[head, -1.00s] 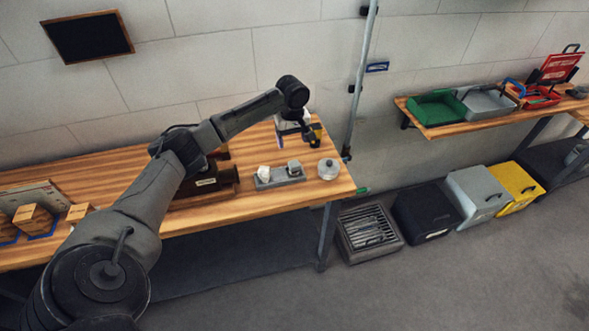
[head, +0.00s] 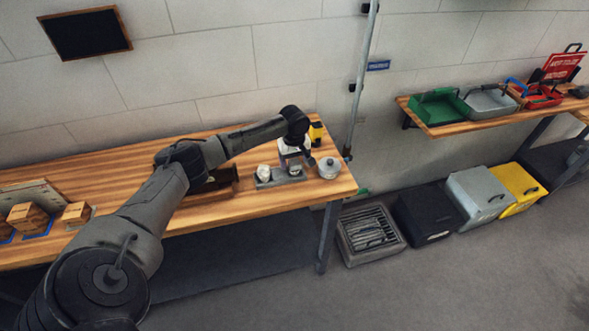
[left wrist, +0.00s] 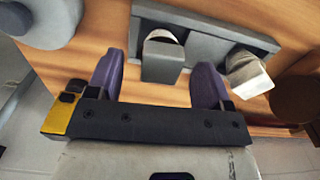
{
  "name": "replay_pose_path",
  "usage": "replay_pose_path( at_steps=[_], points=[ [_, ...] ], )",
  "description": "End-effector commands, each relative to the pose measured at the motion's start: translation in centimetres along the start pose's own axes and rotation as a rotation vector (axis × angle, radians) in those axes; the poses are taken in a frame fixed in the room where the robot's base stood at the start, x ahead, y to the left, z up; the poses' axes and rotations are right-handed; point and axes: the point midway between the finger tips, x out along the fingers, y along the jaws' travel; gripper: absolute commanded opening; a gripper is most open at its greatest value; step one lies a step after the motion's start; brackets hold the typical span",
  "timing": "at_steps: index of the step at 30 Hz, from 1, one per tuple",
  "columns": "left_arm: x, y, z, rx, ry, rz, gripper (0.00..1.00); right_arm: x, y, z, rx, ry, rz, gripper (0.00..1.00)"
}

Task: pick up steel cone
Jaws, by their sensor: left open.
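A small grey steel piece (head: 295,169), which I take for the steel cone, stands on a grey tray (head: 264,184) near the bench's right end. In the left wrist view the steel piece (left wrist: 162,57) sits between the two purple fingers of my left gripper (left wrist: 158,72), with gaps on both sides. My left gripper (head: 292,158) is open and down over the tray; it partly hides the piece in the head view. A paler piece (head: 264,172) stands on the same tray, outside the fingers. My right gripper is not in view.
A round grey lidded pot (head: 329,168) stands just right of the tray. A yellow and black item (head: 316,133) is behind my gripper. A brown wooden box (head: 213,187) stands left of the tray, partly behind my arm. A vertical pole (head: 358,90) rises beyond the bench's right end.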

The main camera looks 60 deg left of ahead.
Motion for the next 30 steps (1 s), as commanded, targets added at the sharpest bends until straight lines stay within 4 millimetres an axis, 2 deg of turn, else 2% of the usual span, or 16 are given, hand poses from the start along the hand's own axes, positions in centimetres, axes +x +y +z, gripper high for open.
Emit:
replay_pose_path(
  at_steps=[1, 3, 10, 27, 30],
  points=[
    [0.83, -0.05, 0.01, 0.000, -0.001, -0.002, 0.74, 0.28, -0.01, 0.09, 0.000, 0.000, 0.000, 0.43],
    [1.28, -0.02, 0.02, 0.000, 0.000, 0.000, 0.74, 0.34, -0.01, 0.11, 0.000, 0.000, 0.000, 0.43],
    [1.35, -0.02, 0.02, 0.001, 0.000, 0.000, 0.74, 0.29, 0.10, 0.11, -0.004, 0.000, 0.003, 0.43],
    [1.33, -0.04, 0.00, 0.000, 0.001, 0.000, 0.19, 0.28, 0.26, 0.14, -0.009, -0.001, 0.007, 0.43],
    [1.26, -0.02, -0.03, 0.000, 0.001, 0.001, 0.13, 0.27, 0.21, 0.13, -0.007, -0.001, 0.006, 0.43]
  ],
)
